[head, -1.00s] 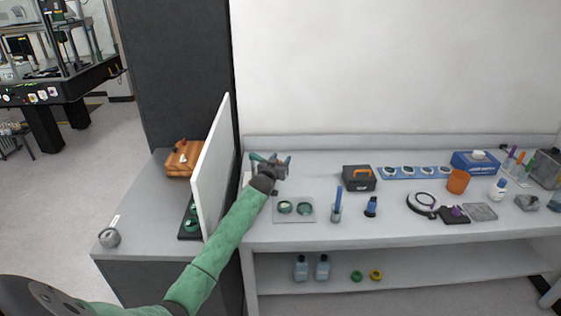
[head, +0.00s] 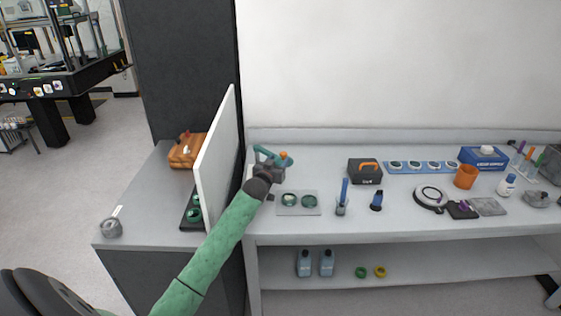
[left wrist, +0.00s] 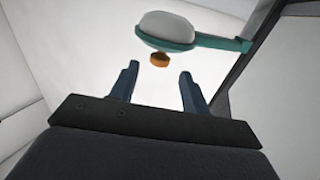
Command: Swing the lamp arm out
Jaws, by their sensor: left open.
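The lamp arm (head: 266,152) is a teal bar at the left end of the bench, beside the white upright panel. Its round teal head has an orange knob (head: 283,155). In the left wrist view the lamp arm (left wrist: 222,43) reaches in from the right and carries a pale dome (left wrist: 165,27), with the orange knob (left wrist: 160,59) by the dome's edge. My left gripper (head: 273,168) is at the lamp head. In the left wrist view its open fingers (left wrist: 158,75) stand either side of the knob's line, the knob just beyond the tips. Nothing is held. My right gripper is not in view.
The white panel (head: 219,160) stands close to the left of my arm. A tray with two green-rimmed discs (head: 298,211) lies just in front of the gripper.

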